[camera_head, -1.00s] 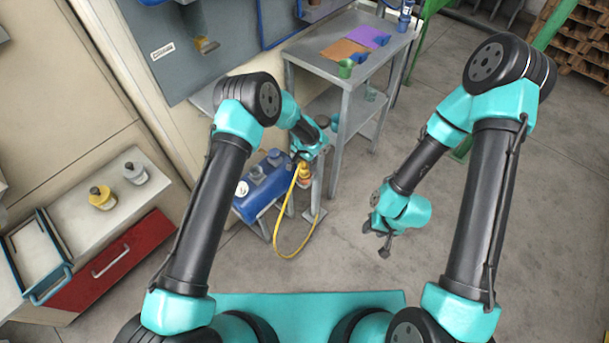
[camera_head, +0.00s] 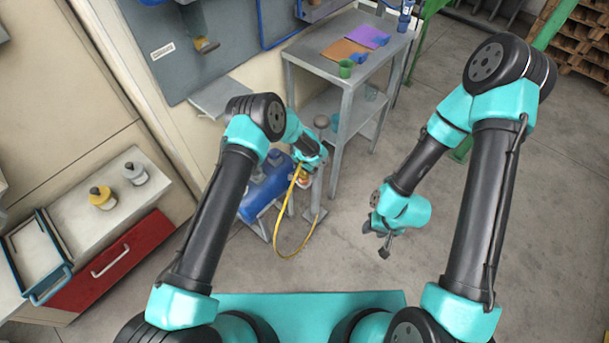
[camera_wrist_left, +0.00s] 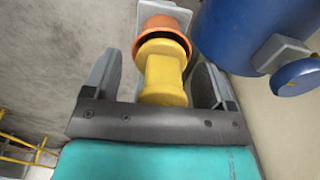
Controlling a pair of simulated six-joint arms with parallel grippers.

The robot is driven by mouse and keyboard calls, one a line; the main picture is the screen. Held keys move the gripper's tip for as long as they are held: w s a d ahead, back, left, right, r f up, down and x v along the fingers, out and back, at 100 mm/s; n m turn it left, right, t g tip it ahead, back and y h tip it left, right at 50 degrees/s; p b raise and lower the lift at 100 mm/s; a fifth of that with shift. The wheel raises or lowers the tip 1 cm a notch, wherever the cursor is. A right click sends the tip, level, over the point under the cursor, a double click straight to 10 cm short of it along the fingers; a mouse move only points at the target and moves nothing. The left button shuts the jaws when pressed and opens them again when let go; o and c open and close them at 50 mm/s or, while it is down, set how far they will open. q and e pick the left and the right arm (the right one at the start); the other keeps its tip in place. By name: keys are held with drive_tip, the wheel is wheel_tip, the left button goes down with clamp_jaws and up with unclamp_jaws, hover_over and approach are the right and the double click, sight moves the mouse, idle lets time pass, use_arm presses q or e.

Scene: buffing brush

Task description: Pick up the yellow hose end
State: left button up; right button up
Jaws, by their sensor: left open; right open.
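The yellow hose end (camera_wrist_left: 162,72) is in the left wrist view, between the two fingers of my left gripper (camera_wrist_left: 157,85). The fingers stand open on either side of it, with a gap visible at least on the left. Its far end meets an orange round piece (camera_wrist_left: 163,28). In the head view the yellow hose (camera_head: 278,232) hangs in a loop below my left gripper (camera_head: 304,172), whose fingers are mostly hidden there. My right gripper (camera_head: 384,246) is open and empty above the floor.
A blue tank (camera_head: 262,188) stands just left of the hose and shows close by in the left wrist view (camera_wrist_left: 235,30). A grey shelf table (camera_head: 340,80) with coloured sheets and cups stands behind. A red drawer cabinet (camera_head: 115,262) is at left.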

use_arm(q)
drive_tip(key=shift+f, duration=0.1)
drive_tip(key=shift+c, duration=0.2)
drive_tip(key=c, duration=1)
drive_tip(key=shift+o, duration=0.2)
wheel_tip(320, 180, up, 10)
drive_tip(key=shift+r, duration=0.1)
idle(0.6)
